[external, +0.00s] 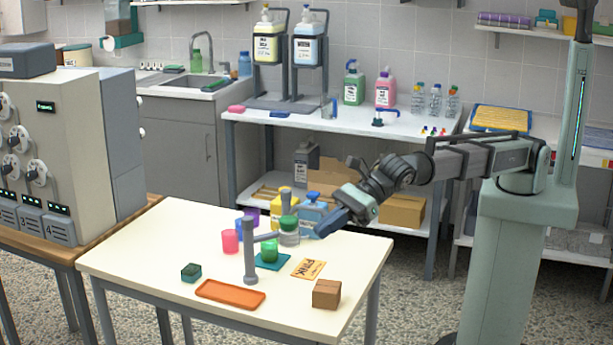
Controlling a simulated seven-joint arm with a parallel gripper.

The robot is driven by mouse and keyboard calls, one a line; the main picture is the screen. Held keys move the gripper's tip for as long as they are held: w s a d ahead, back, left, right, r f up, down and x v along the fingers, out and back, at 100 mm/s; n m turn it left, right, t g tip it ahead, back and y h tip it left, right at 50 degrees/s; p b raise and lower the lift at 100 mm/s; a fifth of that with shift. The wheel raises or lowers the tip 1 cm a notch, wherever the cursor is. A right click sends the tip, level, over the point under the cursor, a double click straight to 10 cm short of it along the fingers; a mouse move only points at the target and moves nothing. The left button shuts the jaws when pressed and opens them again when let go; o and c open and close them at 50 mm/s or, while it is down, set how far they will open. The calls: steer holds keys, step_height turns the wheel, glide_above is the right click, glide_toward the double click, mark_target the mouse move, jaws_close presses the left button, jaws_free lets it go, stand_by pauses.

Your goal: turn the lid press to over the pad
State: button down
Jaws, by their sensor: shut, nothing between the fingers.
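The lid press is a grey post (250,262) standing upright on the white table, with a short horizontal arm (266,237) pointing right. A teal square pad (284,264) lies just right of the post, with a green cup-like piece (269,254) on it. The press arm's end appears near and above the pad in the picture; I cannot tell whether it is squarely over it. My gripper (322,230) is shut and empty, with dark blue fingers pointing down-left. It is right of the press, apart from its arm, and close to the blue bottle in the picture.
A clear jar with a green lid (289,224) stands behind the pad. A yellow container (282,209), blue bottle (312,211) and pink cup (230,241) are nearby. An orange tray (230,294), green block (190,272), card (309,268) and brown box (327,294) lie in front.

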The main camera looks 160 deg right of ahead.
steer(key=w+g, duration=0.1)
steer(key=w, duration=0.2)
steer(key=m+g, duration=1.4)
steer(key=m, duration=0.4)
glide_toward(294, 229)
steer(key=shift+h, duration=0.4)
steer(key=f, duration=0.1)
steer(key=d+f, duration=0.1)
steer(key=f, duration=0.2)
steer(key=shift+s+d+f, duration=0.15)
steer(key=shift+s+d, duration=0.15)
steer(key=shift+s, duration=0.05)
steer(key=shift+s+d, duration=0.35)
steer(key=shift+d, duration=0.4)
steer(key=shift+s+n, duration=0.1)
steer(key=shift+n, duration=0.2)
